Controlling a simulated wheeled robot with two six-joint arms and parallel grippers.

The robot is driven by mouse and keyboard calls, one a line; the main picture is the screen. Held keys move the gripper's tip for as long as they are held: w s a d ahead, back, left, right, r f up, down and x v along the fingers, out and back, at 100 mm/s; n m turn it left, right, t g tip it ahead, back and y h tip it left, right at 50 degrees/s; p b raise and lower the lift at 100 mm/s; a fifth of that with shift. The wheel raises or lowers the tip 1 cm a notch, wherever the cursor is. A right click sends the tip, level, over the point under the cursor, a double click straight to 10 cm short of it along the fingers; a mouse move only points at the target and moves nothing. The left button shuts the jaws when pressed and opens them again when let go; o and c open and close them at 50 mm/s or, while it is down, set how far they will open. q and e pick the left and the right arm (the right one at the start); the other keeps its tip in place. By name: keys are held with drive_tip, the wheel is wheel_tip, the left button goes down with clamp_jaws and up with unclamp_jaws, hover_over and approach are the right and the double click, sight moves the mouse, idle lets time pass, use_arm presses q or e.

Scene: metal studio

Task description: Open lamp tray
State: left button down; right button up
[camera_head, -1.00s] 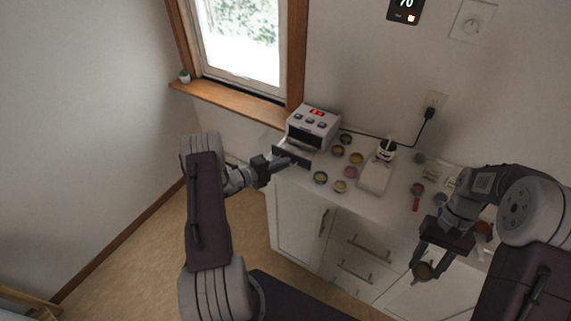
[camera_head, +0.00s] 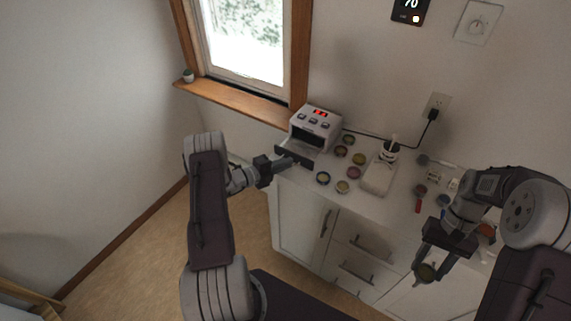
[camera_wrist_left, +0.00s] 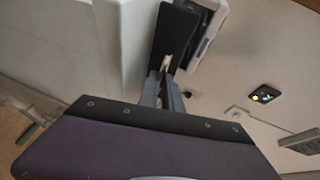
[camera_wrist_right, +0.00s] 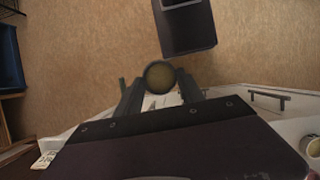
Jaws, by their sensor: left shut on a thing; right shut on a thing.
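The lamp (camera_head: 318,123) is a white box with a red display, standing at the left end of the counter. Its dark-fronted tray (camera_head: 285,151) sticks out from the dark opening toward me. My left gripper (camera_head: 294,162) is at the tray front. In the left wrist view its fingertips (camera_wrist_left: 166,72) are shut on a small pale handle on the dark tray front (camera_wrist_left: 178,28). My right gripper (camera_head: 424,268) is shut on a small round jar (camera_head: 426,272) and holds it in front of the counter. The jar also shows in the right wrist view (camera_wrist_right: 159,75).
Several small round jars (camera_head: 353,173) stand right of the lamp on the white counter (camera_head: 318,195). A pale hand-shaped rest (camera_head: 377,178), a white cup (camera_head: 388,152) and a red-handled brush (camera_head: 419,200) are further right. A cable runs to the wall outlet (camera_head: 437,104).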

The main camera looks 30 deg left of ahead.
use_arm(q)
drive_tip(key=shift+s+a, duration=0.1)
drive_tip(key=shift+s, duration=0.95)
drive_tip(key=c, duration=1.5)
unclamp_jaws()
drive_tip(key=v, duration=1.2)
